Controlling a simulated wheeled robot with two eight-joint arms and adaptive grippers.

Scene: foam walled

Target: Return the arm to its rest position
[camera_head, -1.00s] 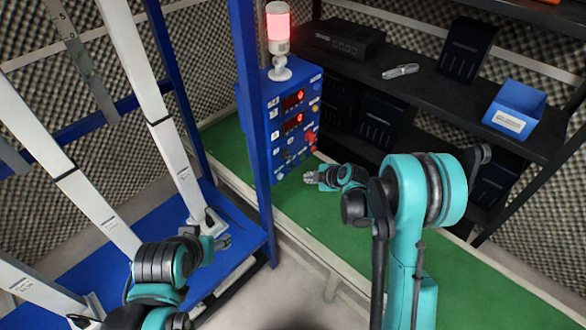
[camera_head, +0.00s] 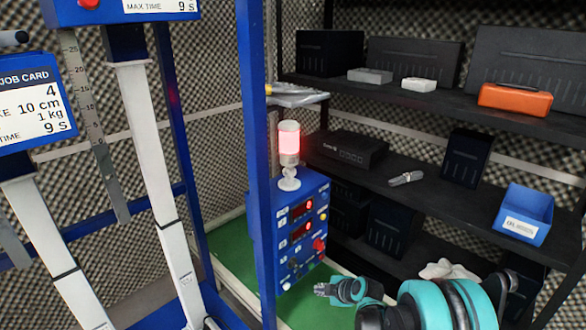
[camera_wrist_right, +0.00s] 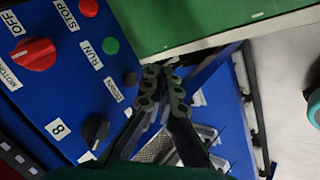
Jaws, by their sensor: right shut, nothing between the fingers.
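My right arm, teal and black, comes in at the lower right of the head view. Its gripper (camera_head: 322,289) is just to the right of the lower part of the blue control box (camera_head: 285,215), above the green bench top (camera_head: 230,245). In the right wrist view the fingers (camera_wrist_right: 160,75) are together with nothing between them. The box face lies to their left there, with a red OFF knob (camera_wrist_right: 32,54), a green button (camera_wrist_right: 111,46) and a black knob (camera_wrist_right: 95,128). Contact with the box cannot be told. My left gripper is out of view.
A blue post (camera_head: 258,150) stands beside the box. A lit red signal lamp (camera_head: 289,145) tops the box. Dark shelves at right hold an orange case (camera_head: 515,100), a blue bin (camera_head: 524,214) and black boxes. White-legged blue frames (camera_head: 150,140) stand at left.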

